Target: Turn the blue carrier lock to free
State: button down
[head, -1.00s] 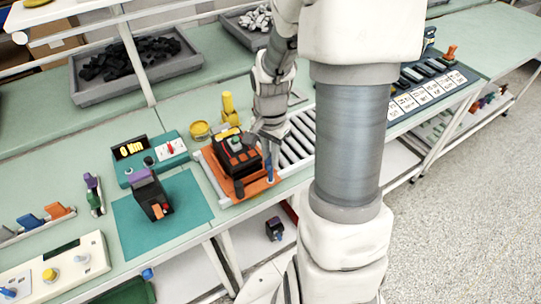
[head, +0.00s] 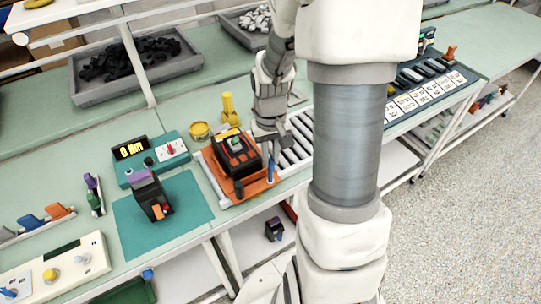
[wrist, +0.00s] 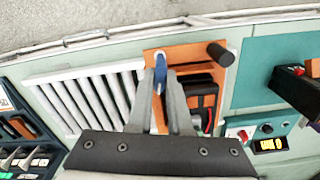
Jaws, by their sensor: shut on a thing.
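The blue carrier lock (head: 270,170) stands at the right front corner of the orange carrier (head: 243,200). It also shows in the wrist view (wrist: 160,70) as a narrow blue piece, lengthwise up and down the picture. My gripper (head: 270,148) comes down from above. In the wrist view my gripper (wrist: 160,84) has its two fingers shut on the blue carrier lock, one on each side. The lock's lower part is partly hidden between the fingers. A black breaker (head: 233,158) with red parts and a green top piece sits on the carrier, left of my gripper.
A white roller track (head: 298,142) lies right of the carrier. A black knob (wrist: 220,54) rises from the carrier's corner. A teal meter box (head: 150,158), a teal mat (head: 190,198) with another breaker, and yellow pieces (head: 200,131) stand left and behind. The bench's front edge is close.

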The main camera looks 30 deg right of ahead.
jog(key=shift+n, duration=1.3)
jog(key=c, duration=0.8)
grip_release()
jog(key=shift+c, duration=0.2)
notch_tip(320, 180, up, 18)
jog(key=p, duration=0.1)
jog(key=shift+f, duration=0.25)
